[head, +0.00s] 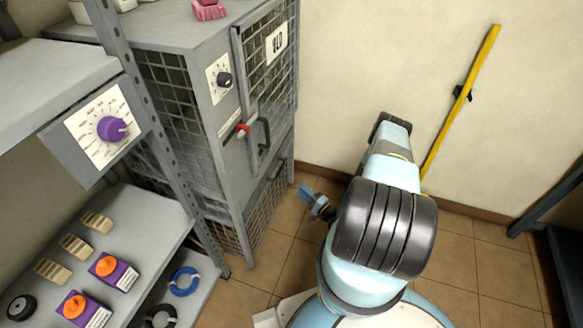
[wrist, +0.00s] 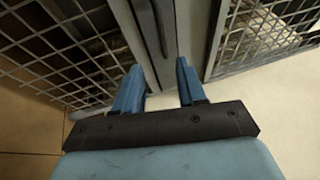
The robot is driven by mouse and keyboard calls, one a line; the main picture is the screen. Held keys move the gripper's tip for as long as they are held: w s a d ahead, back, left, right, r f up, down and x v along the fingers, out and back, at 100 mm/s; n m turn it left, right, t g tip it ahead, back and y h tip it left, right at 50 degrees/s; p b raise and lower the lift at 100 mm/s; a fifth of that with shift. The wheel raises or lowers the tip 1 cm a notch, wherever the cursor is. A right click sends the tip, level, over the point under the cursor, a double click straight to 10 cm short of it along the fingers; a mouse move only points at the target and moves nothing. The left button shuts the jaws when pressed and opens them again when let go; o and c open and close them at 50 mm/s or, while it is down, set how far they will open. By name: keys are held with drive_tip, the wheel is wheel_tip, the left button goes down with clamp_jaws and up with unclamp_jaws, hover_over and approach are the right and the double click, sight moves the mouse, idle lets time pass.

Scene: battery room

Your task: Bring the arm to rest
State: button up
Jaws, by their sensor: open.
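My arm rises from my round base at the lower right in the head view. My gripper (head: 306,193) hangs low behind the arm, left of it, above the tiled floor and in front of the grey mesh cabinet (head: 236,184). In the wrist view my gripper (wrist: 158,85) shows two blue fingers spread apart with nothing between them. The cabinet's grey frame (wrist: 178,38) stands beyond the fingertips. I cannot tell the exact gap to it.
A shelf unit (head: 152,232) with orange-and-purple boxes (head: 112,271) and coiled cables stands at left. The cabinet door has a red-knobbed handle (head: 242,130). A yellow pole (head: 460,105) leans on the wall. A dark frame (head: 548,208) is at right. Tiled floor (head: 475,262) is clear between.

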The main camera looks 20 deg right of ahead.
drive_tip(key=w+a+r+n+g+y, duration=0.1)
drive_tip(key=w+r+n+g+y, duration=0.3)
drive_tip(key=r, duration=0.7)
drive_tip(key=w+a+r+n+g+y, duration=0.1)
drive_tip(key=w+r+n+g+y, duration=0.3)
drive_tip(key=r, duration=0.7)
drive_tip(key=s+a+r+n+g+h, duration=0.1)
drive_tip(key=a+r+n+g, duration=0.15)
drive_tip(key=r, duration=0.55)
drive_tip(key=s+a+r+n+g+h, duration=0.1)
drive_tip(key=a+r+g, duration=0.1)
drive_tip(key=r+g, duration=0.35)
drive_tip(key=s+a+r+n+g, duration=0.1)
drive_tip(key=s+a+r+g, duration=0.1)
drive_tip(key=r, duration=0.7)
drive_tip(key=s+a+r+n+g+h, duration=0.15)
drive_tip(key=s+r+h, duration=0.25)
drive_tip(key=s+r, duration=0.4)
drive_tip(key=s+a+r+n+h, duration=0.15)
drive_tip(key=s+r+h, duration=0.35)
drive_tip(key=r, duration=0.6)
drive_tip(key=s+d+r+m+t+h, duration=0.1)
drive_tip(key=s+r+t+h, duration=0.2)
drive_tip(key=s+r, duration=0.2)
drive_tip(key=s+d+r+m+t+h, duration=0.1)
drive_tip(key=s+r+t, duration=0.3)
drive_tip(key=s, duration=0.8)
drive_tip(key=shift+s+r+h, duration=0.2)
drive_tip(key=shift+r+h, duration=0.7)
drive_tip(key=shift+r, duration=0.1)
